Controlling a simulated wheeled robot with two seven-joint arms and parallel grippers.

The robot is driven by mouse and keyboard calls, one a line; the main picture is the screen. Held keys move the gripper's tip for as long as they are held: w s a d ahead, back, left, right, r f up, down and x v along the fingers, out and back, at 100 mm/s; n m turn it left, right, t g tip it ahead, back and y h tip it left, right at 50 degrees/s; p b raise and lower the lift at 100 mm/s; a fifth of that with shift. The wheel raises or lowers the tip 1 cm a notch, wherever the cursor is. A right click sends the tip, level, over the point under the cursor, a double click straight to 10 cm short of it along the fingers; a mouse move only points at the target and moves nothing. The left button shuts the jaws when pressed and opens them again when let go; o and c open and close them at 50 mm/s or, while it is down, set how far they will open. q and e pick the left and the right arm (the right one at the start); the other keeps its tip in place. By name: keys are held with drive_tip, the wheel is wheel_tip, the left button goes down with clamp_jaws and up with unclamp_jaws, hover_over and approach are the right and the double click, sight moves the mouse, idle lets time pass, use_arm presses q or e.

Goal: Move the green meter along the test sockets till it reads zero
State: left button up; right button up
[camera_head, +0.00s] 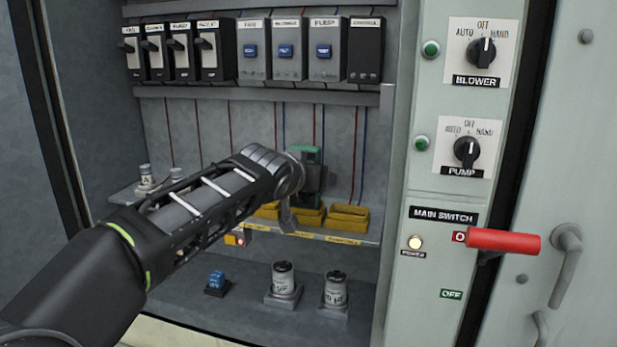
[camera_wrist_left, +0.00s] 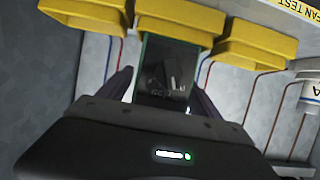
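The green meter (camera_head: 306,154) stands upright at the back of the cabinet, above the middle of three yellow test sockets (camera_head: 347,217). In the left wrist view the meter (camera_wrist_left: 167,75) is a dark, green-edged block with a dim face I cannot read; it reaches up to the middle socket (camera_wrist_left: 180,18). My left gripper (camera_wrist_left: 164,88) has one finger on each side of the meter, with narrow pale gaps showing, so it looks open around it. In the head view my left wrist hides part of the gripper (camera_head: 290,212). My right gripper is not in view.
Breakers (camera_head: 205,50) and blue-buttoned relays (camera_head: 286,50) line the upper rail. Capacitors (camera_head: 284,282) and a blue part (camera_head: 216,283) stand on the cabinet floor. The red main switch handle (camera_head: 503,240) juts out at the right. Thin wires hang behind the sockets.

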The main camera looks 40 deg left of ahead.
use_arm(q)
drive_tip(key=shift+o, duration=0.4)
drive_tip(key=shift+s+d, duration=0.1)
drive_tip(key=shift+s, duration=0.1)
drive_tip(key=b+v, duration=0.1)
drive_tip(key=v, duration=0.6)
drive_tip(key=shift+r+b, duration=0.15)
drive_tip(key=shift+b, duration=0.15)
drive_tip(key=shift+s+r, duration=0.1)
drive_tip(key=shift+s, duration=0.05)
